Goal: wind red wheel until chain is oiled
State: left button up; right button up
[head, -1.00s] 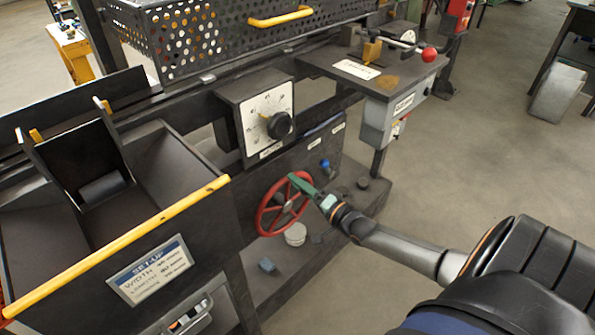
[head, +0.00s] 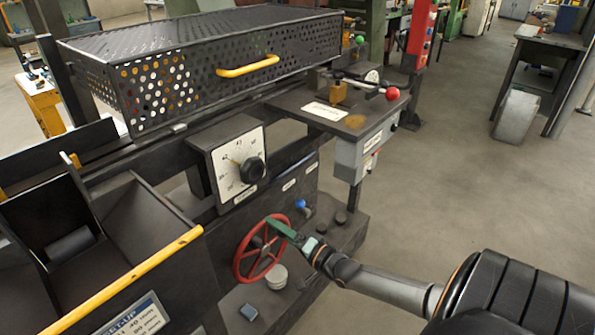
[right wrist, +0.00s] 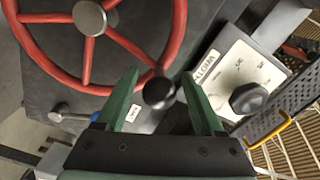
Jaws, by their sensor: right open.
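The red wheel (head: 237,262) is a spoked handwheel on the dark front panel of the machine, low in the middle of the head view. Its red rim and spokes fill the upper left of the right wrist view (right wrist: 178,40). A dark round knob (right wrist: 160,92) stands at its rim. My right gripper (head: 277,226) has green fingers and reaches the wheel's upper right rim. In the right wrist view my right gripper (right wrist: 160,80) is open, with the knob between its fingers. Whether they touch it I cannot tell. My left gripper is out of view. I cannot make out a chain.
A white dial with a black knob (head: 252,171) sits above the wheel. A blue-tipped lever (head: 301,204) is just right of it. A perforated box with a yellow handle (head: 247,67) stands behind. A grey cup (head: 277,274) is below. Open floor lies to the right.

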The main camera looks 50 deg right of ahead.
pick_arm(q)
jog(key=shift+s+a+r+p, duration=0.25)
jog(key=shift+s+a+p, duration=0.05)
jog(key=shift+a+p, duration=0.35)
pick_arm(e)
jog(key=s+d, duration=0.1)
jog(key=s, duration=1)
jog(key=shift+s, duration=0.15)
pick_arm(q)
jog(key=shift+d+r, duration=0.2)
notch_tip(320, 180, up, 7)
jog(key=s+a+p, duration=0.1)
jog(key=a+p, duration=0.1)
jog(key=p, duration=0.7)
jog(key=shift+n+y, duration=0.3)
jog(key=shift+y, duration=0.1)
pick_arm(e)
jog(key=s+a+f+n+g, duration=0.1)
jog(key=s+a+n+g, duration=0.2)
jog(key=a+n, duration=0.2)
jog(key=s+a+n+g, duration=0.2)
jog(key=a+n, duration=0.3)
jog(key=a, duration=0.6)
jog(key=s+a+f+n+g+y, duration=0.1)
jog(key=s+a+n+g, duration=0.2)
jog(key=a, duration=0.5)
jog(key=shift+s+f+n+g, duration=0.3)
jog(key=shift+s+n, duration=0.55)
jog(key=shift+n, duration=0.05)
